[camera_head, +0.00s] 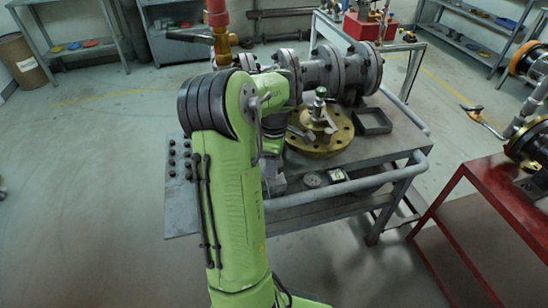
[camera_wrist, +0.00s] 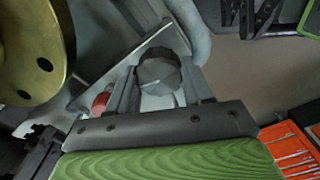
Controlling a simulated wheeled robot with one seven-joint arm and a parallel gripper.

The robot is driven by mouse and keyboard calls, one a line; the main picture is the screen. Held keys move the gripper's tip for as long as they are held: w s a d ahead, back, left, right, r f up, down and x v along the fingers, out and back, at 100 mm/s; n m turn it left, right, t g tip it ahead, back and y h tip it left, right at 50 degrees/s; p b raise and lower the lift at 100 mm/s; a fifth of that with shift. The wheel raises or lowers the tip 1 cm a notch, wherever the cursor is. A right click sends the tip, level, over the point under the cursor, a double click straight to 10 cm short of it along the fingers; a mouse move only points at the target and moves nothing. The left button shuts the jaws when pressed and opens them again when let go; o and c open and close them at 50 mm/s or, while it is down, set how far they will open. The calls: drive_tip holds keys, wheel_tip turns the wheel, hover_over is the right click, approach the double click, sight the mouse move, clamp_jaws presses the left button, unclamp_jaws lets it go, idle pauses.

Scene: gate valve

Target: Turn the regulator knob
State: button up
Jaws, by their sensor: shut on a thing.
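The regulator knob (camera_wrist: 158,70) is dark grey and many-sided, with a pale body partly visible below it in the wrist view. My gripper (camera_wrist: 160,88) has one finger on each side of the knob and is shut on it. A small red part (camera_wrist: 100,103) shows just left of the left finger. In the head view my green arm reaches down to the front of the grey cart (camera_head: 405,160) and hides the knob and fingers. How far the knob is turned cannot be told.
A brass flange (camera_head: 325,146) lies on the cart beside my arm; it also shows in the wrist view (camera_wrist: 62,35). A dark tray (camera_head: 373,121), two gauges and large grey pipework (camera_head: 330,72) are close by. A red table (camera_head: 490,190) stands right; floor lies between.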

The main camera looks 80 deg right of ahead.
drive_tip(key=m+p, duration=0.3)
drive_tip(key=m, duration=0.3)
drive_tip(key=shift+r, duration=0.1)
drive_tip(key=m+p, duration=0.1)
drive_tip(key=m, duration=0.4)
drive_tip(key=shift+d+m+p, duration=0.1)
drive_tip(key=shift+m+p, duration=0.3)
drive_tip(key=m+p, duration=0.1)
drive_tip(key=m, duration=0.4)
drive_tip(key=shift+s+m, duration=0.1)
drive_tip(key=shift+m, duration=0.2)
drive_tip(key=m+p, duration=0.1)
drive_tip(key=m, duration=0.4)
drive_tip(key=shift+m, duration=0.4)
drive_tip(key=o, duration=1)
drive_tip(key=shift+o, duration=0.2)
